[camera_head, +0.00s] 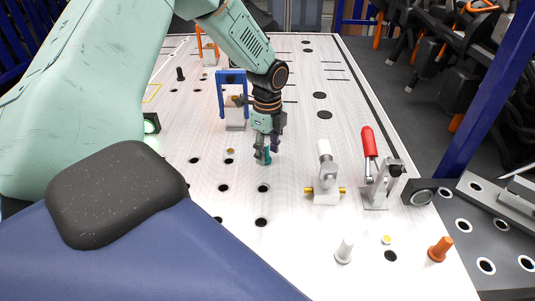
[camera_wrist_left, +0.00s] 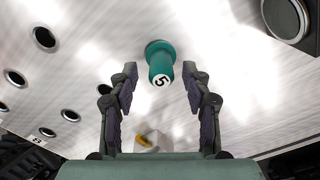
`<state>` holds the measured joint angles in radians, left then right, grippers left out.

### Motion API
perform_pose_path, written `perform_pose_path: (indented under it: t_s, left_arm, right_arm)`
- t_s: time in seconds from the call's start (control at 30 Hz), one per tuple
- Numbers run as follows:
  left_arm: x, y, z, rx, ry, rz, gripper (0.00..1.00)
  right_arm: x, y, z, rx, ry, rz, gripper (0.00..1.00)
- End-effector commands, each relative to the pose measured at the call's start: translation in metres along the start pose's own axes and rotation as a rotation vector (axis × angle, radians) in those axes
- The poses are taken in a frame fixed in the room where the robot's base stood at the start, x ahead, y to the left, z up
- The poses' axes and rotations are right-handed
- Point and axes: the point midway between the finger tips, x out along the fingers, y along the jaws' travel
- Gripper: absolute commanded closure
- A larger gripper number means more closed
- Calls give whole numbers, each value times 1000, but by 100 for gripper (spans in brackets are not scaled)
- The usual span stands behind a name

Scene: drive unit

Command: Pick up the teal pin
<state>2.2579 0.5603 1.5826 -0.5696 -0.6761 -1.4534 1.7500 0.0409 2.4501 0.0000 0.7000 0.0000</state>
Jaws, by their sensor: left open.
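The teal pin (camera_wrist_left: 160,62) stands on the white perforated table, with a white top marked 5. In the head view the teal pin (camera_head: 267,157) shows low between the fingers of my left gripper (camera_head: 268,150), partly hidden by them. In the left wrist view my left gripper (camera_wrist_left: 160,95) is open, with one finger on each side of the pin's marked end. Gaps show between the pin and both fingers. My right gripper is in neither view.
A blue frame fixture (camera_head: 222,95) stands behind the left gripper. A grey clamp with brass ends (camera_head: 325,190) and a red-handled clamp (camera_head: 369,142) stand to the right. A white pin (camera_head: 344,250) and an orange pin (camera_head: 440,249) stand nearer the front. The table has several holes.

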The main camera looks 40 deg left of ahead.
Motion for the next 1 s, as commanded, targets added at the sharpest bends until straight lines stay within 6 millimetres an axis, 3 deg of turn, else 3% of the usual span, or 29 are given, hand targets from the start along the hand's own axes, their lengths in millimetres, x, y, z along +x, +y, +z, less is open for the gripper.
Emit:
perform_pose_path:
  t_s: [0.6, 1.0]
  left_arm:
    - [0, 0, 0, -2, 1, 0, 100]
    - [-1, -1, 1, -1, -1, -2, 100]
  right_arm:
    - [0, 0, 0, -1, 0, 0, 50]
    - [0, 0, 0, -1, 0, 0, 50]
